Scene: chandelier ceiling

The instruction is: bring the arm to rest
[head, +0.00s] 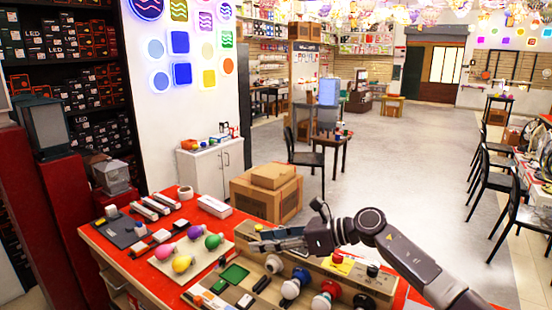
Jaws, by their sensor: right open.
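My right arm (405,252) comes in from the lower right and reaches left across the counter. My right gripper (270,238) is open, its fingers pointing left above the back part of the red counter (110,245). I see nothing between its fingers. It appears above the wooden display stand (325,276) and in front of the cardboard boxes (280,200). My left gripper is not in view.
Coloured bulbs (182,263) lie on a pale board left of the gripper. Larger bulbs (296,284) line the display stand below it. A white box (214,206) lies on the counter. Black chairs (306,158) stand beyond, with open grey floor (410,170) between.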

